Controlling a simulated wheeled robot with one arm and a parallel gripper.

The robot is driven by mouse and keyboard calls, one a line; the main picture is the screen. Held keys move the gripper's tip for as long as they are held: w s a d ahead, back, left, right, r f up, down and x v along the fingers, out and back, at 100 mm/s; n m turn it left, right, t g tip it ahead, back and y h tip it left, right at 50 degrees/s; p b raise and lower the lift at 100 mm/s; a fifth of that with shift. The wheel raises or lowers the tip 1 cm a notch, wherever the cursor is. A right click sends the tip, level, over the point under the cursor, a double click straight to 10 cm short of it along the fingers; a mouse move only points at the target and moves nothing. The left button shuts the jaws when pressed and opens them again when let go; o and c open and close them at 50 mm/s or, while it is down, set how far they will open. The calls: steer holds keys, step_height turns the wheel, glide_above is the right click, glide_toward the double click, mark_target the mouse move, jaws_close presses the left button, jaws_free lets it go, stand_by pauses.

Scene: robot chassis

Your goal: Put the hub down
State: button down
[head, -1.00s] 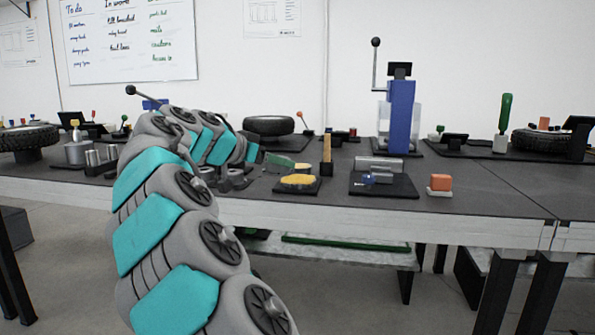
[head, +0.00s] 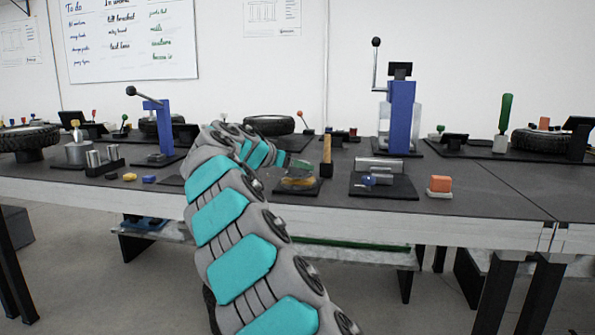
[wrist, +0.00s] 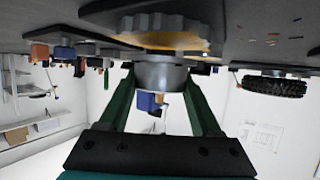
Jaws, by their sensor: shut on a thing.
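The hub (wrist: 160,72) is a grey metal cylinder between the green fingers of my gripper (wrist: 158,84) in the wrist view, which shows the scene upside down. The fingers are shut on it. The hub is right at a yellow round pad (wrist: 172,41) with a grey scalloped rim, and I cannot tell whether they touch. In the head view my gripper (head: 297,165) is low over the same yellow pad (head: 298,183) on its dark base. The hub is not clearly seen there, and my arm covers part of the bench to the left.
A wooden upright (head: 326,155) stands close beside the pad. To its right are a dark tray (head: 400,187) with metal parts and an orange block (head: 440,184). A blue lever press (head: 165,125) stands at left. The bench (head: 475,195) is clear right of the orange block.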

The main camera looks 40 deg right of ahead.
steer(key=shift+f, duration=0.7)
steer(key=shift+f, duration=0.1)
steer(key=shift+c, duration=0.4)
jaws_free()
steer(key=v, duration=1.2)
steer(key=shift+b, duration=0.3)
